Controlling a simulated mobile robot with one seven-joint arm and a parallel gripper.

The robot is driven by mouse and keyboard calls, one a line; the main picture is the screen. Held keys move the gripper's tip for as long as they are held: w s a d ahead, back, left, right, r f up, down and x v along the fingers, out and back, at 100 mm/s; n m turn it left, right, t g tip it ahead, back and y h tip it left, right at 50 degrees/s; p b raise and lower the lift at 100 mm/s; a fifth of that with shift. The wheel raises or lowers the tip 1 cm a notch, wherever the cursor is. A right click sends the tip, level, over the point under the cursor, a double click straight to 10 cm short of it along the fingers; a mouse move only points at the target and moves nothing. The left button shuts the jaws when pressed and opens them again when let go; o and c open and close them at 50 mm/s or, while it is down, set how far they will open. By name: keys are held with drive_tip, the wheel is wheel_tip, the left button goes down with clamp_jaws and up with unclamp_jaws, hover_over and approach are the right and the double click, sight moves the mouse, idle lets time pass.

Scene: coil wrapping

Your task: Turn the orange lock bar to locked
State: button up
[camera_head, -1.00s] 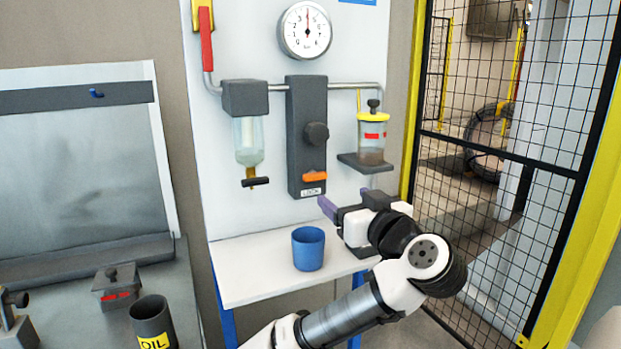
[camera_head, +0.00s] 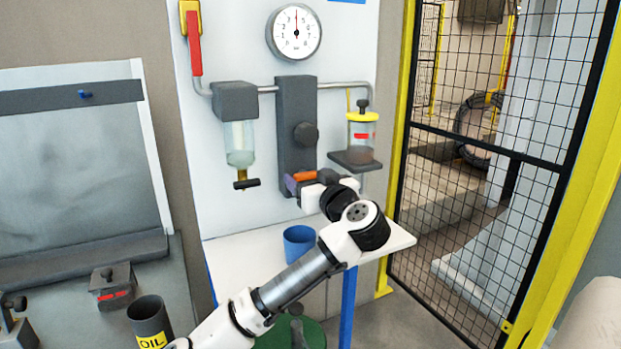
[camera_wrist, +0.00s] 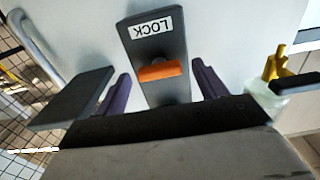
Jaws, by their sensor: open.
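The orange lock bar (camera_head: 305,176) sits low on the dark grey upright block of the wall panel, and my gripper partly covers it in the head view. In the wrist view the orange bar (camera_wrist: 160,72) lies nearly level, just beside the white LOCK label (camera_wrist: 152,27), which appears upside down. My gripper (camera_head: 296,184) is at the block's lower end. In the wrist view its two purple fingers (camera_wrist: 160,88) are apart, one on each side of the bar, with nothing held. I cannot tell whether either finger touches the bar.
A blue cup (camera_head: 299,243) stands on the white shelf (camera_head: 385,240) below my arm. A bowl with a black-handled drain (camera_head: 240,150) hangs left of the block, and a yellow-topped oiler (camera_head: 361,130) is on the right. A mesh fence (camera_head: 480,190) stands further right.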

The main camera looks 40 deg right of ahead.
drive_tip(key=c, duration=1)
